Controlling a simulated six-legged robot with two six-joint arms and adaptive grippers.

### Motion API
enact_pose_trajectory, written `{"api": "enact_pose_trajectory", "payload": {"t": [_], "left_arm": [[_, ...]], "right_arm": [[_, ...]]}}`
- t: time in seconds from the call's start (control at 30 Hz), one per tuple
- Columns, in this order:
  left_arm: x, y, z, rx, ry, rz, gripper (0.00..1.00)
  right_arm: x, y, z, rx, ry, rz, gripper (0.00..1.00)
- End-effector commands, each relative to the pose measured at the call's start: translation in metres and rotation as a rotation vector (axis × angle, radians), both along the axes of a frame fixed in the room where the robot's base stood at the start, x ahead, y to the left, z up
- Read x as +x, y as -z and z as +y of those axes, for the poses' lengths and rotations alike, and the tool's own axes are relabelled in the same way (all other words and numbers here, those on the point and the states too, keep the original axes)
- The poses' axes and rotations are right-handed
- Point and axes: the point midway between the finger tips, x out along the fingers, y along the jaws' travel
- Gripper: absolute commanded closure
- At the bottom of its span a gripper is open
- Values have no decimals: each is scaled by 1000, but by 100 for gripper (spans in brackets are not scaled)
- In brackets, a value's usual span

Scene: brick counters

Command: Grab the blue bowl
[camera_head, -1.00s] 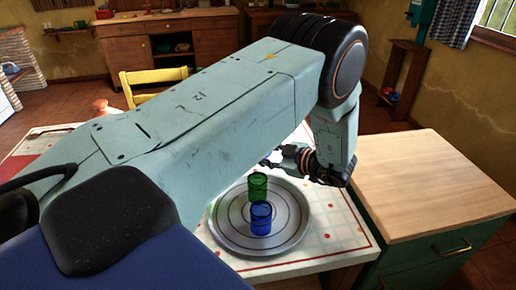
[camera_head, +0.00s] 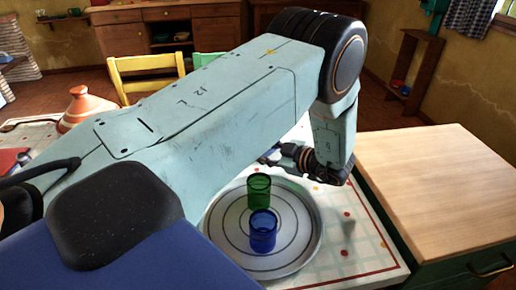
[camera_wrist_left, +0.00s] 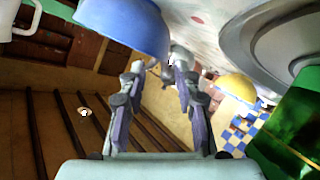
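The blue bowl (camera_wrist_left: 125,22) shows in the left wrist view at the top, cut by the frame edge, beside and above the left gripper's fingers. My left gripper (camera_wrist_left: 159,76) has its two fingers apart with nothing visible between them. I cannot tell whether a finger touches the bowl. In the head view my left arm crosses the picture and hides the bowl and most of the gripper. My right gripper is in neither view.
A round grey tray (camera_head: 222,242) on the table holds a green cup (camera_head: 259,188) and a blue cup (camera_head: 263,232). A yellow bowl (camera_wrist_left: 237,86) is right of the fingers in the wrist view. A tagine (camera_head: 84,108) stands left. A wooden-topped cabinet (camera_head: 435,190) adjoins the table.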

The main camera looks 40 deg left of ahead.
Motion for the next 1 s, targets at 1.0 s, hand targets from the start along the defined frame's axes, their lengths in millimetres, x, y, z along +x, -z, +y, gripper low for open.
{"api": "enact_pose_trajectory", "payload": {"t": [1.0], "left_arm": [[0, 23, 61, 0, 0, 0, 86]], "right_arm": [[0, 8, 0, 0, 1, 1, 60]]}}
